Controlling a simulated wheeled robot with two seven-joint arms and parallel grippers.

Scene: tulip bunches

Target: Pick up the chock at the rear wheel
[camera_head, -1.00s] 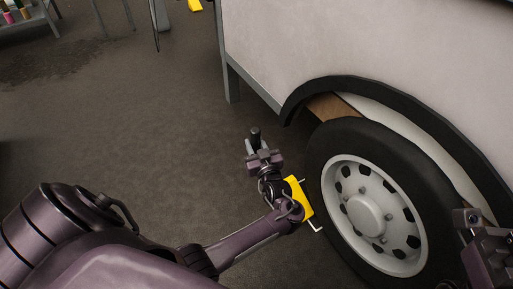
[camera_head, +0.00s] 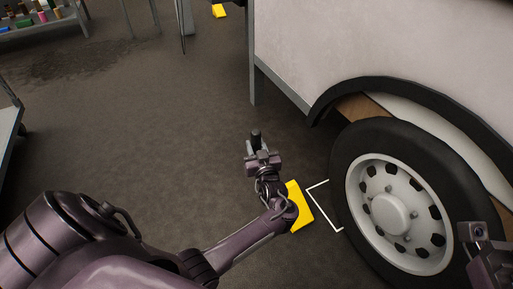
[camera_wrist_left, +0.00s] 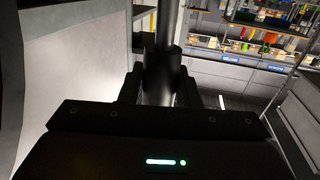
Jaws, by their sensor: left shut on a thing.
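The yellow chock (camera_head: 299,208) shows in the head view beside my left forearm, left of the rear wheel (camera_head: 388,205) and apart from the tyre. My arm hides part of it. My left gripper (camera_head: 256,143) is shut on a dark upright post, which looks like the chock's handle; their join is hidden. In the left wrist view the post (camera_wrist_left: 163,70) stands between the fingers. I cannot tell whether the chock clears the floor. Part of my right arm (camera_head: 482,245) shows at the right edge; its fingertips are not clear.
A white outline (camera_head: 317,207) marks the floor between chock and tyre. The pale vehicle body (camera_head: 370,40) fills the upper right. Another yellow block (camera_head: 219,11) lies at the back. A shelf with goods (camera_head: 40,27) stands back left.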

